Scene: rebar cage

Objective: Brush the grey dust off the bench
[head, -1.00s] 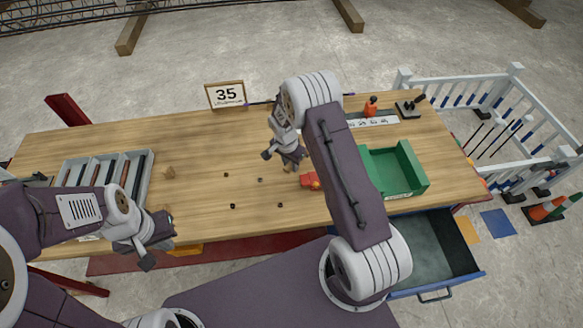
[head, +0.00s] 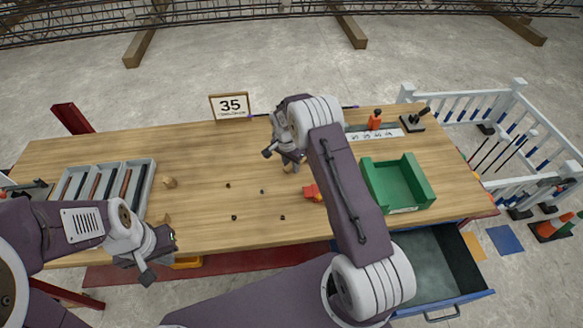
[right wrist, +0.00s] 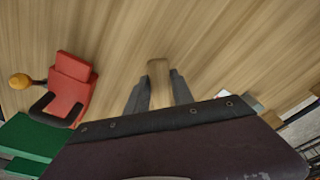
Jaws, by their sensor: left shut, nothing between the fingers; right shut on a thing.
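The wooden bench (head: 200,157) carries several small dark clumps, apparently the grey dust, on its middle; one clump (head: 262,191) lies left of my right gripper and another clump (head: 234,217) nearer the front. My right gripper (head: 290,160) is low over the bench, shut on a tan wooden piece (right wrist: 158,72), seen between its fingers in the right wrist view. Whether that piece is a brush handle I cannot tell; no bristles show. My left gripper (head: 160,255) is shut and empty at the front left edge.
A red object (head: 313,192) lies right of my right gripper; a green bin (head: 425,190) stands further right. A grey divided tray (head: 148,185) and brown lumps (head: 170,182) are at left. An open drawer (head: 470,290) juts out at front right.

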